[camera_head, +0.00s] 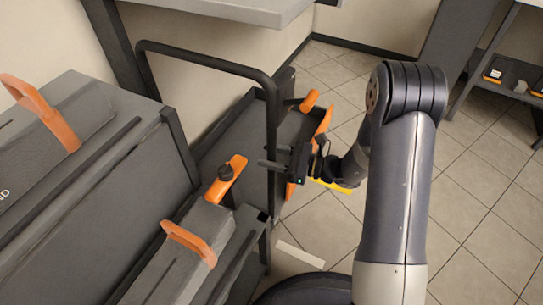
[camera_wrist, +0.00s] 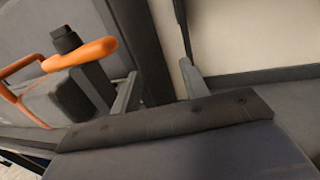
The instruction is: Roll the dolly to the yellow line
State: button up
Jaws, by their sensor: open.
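The dolly (camera_head: 233,133) is a dark grey cart with a tall black push handle (camera_head: 208,63), standing between the cases and the wall. My gripper (camera_head: 268,158) is open at the handle's right upright. In the wrist view, the handle upright (camera_wrist: 147,50) shows between the two grey fingers of my gripper (camera_wrist: 160,88); I cannot tell whether either finger touches it. A short yellow strip (camera_head: 332,187), likely the yellow line, shows on the floor just beyond my wrist. My arm hides part of it.
Large grey cases with orange handles (camera_head: 188,242) fill the left and front. A grey tabletop (camera_head: 235,8) overhangs at the back. A white strip (camera_head: 300,256) lies on the tiles. A dark shelf (camera_head: 507,78) stands back right. The tiled floor (camera_head: 475,215) at right is clear.

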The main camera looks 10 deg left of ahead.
jog(key=shift+c, duration=0.3)
grip_shut()
dwell(0.3)
